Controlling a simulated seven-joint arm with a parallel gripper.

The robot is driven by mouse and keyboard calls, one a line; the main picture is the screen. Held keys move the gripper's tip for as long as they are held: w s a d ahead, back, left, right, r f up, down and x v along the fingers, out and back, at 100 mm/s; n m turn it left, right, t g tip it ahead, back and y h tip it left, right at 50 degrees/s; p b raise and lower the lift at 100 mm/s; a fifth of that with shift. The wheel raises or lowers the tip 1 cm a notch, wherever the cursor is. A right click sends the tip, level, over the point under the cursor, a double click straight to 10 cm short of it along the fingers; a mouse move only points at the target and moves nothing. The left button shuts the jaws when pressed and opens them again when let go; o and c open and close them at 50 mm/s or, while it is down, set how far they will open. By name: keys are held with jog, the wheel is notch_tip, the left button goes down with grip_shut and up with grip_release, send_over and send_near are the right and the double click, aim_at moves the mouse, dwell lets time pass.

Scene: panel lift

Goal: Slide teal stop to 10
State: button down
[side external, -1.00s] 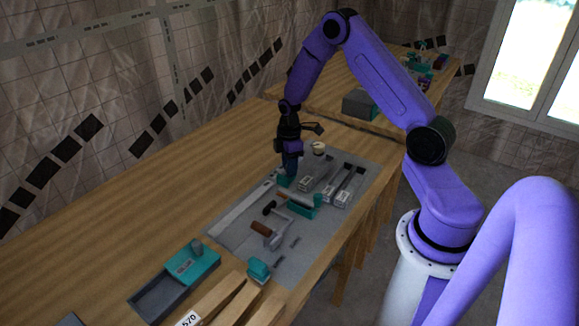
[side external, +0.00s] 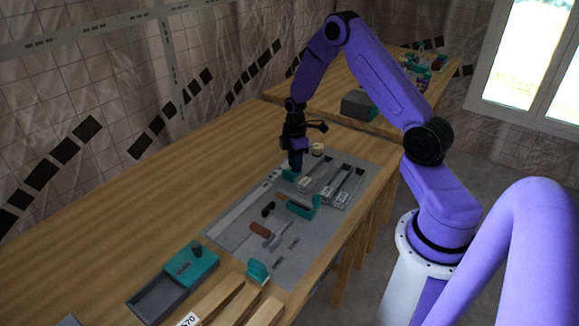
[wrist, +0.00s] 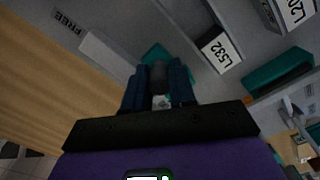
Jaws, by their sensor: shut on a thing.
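The teal stop (side external: 289,175) is at the far end of the pale rail (side external: 245,209) on the grey mat. My gripper (side external: 295,168) points down over it and is shut on it. In the wrist view my gripper's dark blue fingers (wrist: 158,85) close around a grey upright part, with teal (wrist: 154,54) showing just beyond them. The stop's lower part is partly hidden by the fingers. I cannot read any scale number such as 10.
A teal holder (side external: 303,208), a hammer (side external: 267,209) and other tools lie nearer. A teal-and-grey box (side external: 175,280) is at the front left. The wood left of the mat is clear.

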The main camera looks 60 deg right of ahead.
jog(key=shift+d, duration=0.95)
jog(key=c, duration=1.2)
grip_release()
jog(key=shift+d, duration=0.1)
jog(key=shift+r, duration=0.2)
notch_tip(320, 180, up, 17)
